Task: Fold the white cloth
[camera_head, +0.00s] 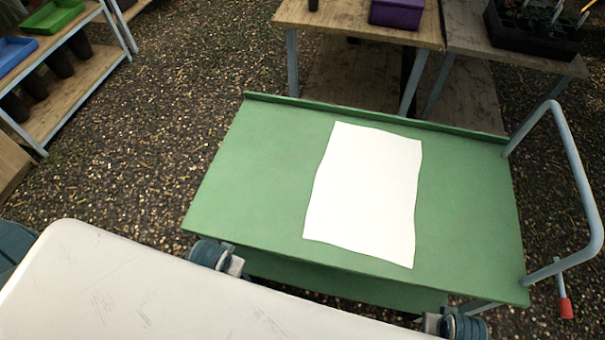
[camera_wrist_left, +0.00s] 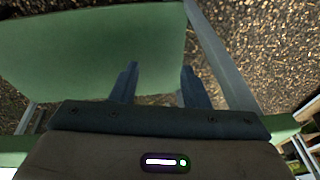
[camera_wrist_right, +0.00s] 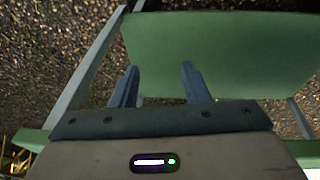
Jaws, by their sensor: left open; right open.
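The white cloth (camera_head: 365,195) lies flat and spread out on the green top of a cart (camera_head: 250,170), right of its middle, with slightly wavy edges. No gripper touches it. My left gripper (camera_wrist_left: 158,80) shows in the left wrist view with its two fingers apart and nothing between them. My right gripper (camera_wrist_right: 158,78) shows in the right wrist view, also with fingers apart and empty. Both wrist views show green cart panels and gravel beyond the fingers, and no cloth. In the head view neither gripper's fingers can be seen.
The cart has a raised lip (camera_head: 370,115) along its far edge and a grey tube handle (camera_head: 578,180) on the right. Wooden tables stand behind it, with a purple box (camera_head: 397,13) and a black tray (camera_head: 535,30). The green top left of the cloth is bare.

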